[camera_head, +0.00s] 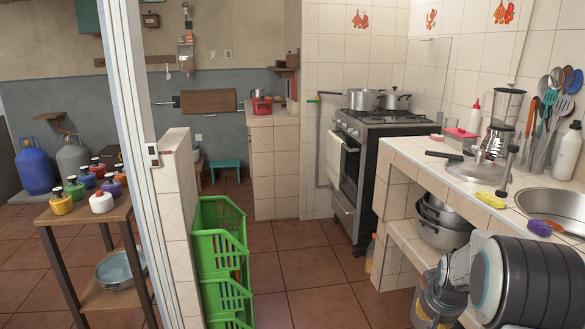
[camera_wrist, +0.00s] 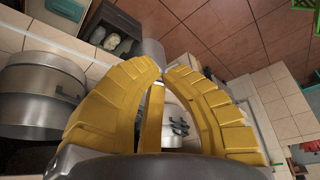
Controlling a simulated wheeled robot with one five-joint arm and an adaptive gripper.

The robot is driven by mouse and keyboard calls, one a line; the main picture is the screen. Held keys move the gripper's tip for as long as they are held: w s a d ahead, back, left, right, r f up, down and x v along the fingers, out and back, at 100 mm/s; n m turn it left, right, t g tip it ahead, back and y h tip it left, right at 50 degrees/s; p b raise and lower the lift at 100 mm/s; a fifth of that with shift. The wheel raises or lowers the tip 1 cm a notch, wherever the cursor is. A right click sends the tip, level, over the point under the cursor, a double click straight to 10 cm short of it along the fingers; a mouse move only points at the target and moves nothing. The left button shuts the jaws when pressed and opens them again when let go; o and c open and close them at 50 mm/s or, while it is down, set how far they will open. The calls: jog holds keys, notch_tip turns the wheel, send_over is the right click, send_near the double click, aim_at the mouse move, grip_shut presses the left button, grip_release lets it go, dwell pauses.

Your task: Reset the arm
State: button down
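In the head view, thick grey and black segments of my arm (camera_head: 535,283) fill the lower right, in front of the counter.
The tiled counter (camera_head: 433,160) holds a sink (camera_head: 553,205), a yellow sponge (camera_head: 490,200), a blender and a utensil holder. Metal pots (camera_head: 443,232) sit on the shelf below. Green crates (camera_head: 222,250) and a small table stand left. The middle floor (camera_head: 305,265) is clear.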

jog(key=s+a+r+n+p, duration=0.1)
jog(key=s+a+r+p, duration=0.25)
jog(key=r, duration=0.25)
jog(key=s+a+r+y+p, duration=0.1)
jog(key=s+a+r+p, duration=0.1)
jog(key=s+a+r, duration=0.3)
jog(key=s+a+r+n+p, duration=0.1)
jog(key=a+r+p, duration=0.15)
jog(key=r, duration=0.45)
jog(key=s+a+r+n+p, duration=0.1)
jog(key=s+a+r+p, duration=0.2)
jog(key=s, duration=0.2)
jog(key=s+a+r+n+p, duration=0.1)
jog(key=s+a+r+p, duration=0.2)
jog(key=s, duration=0.3)
jog(key=s+a+r+g+y+p, duration=0.1)
jog(key=s+a+r+p, duration=0.1)
jog(key=s+r+p, duration=0.1)
jog(key=s+r, duration=0.1)
jog(key=s, duration=0.1)
jog(key=shift+s+a+r+n, duration=0.35)
jog(key=shift+s+a+n, duration=0.05)
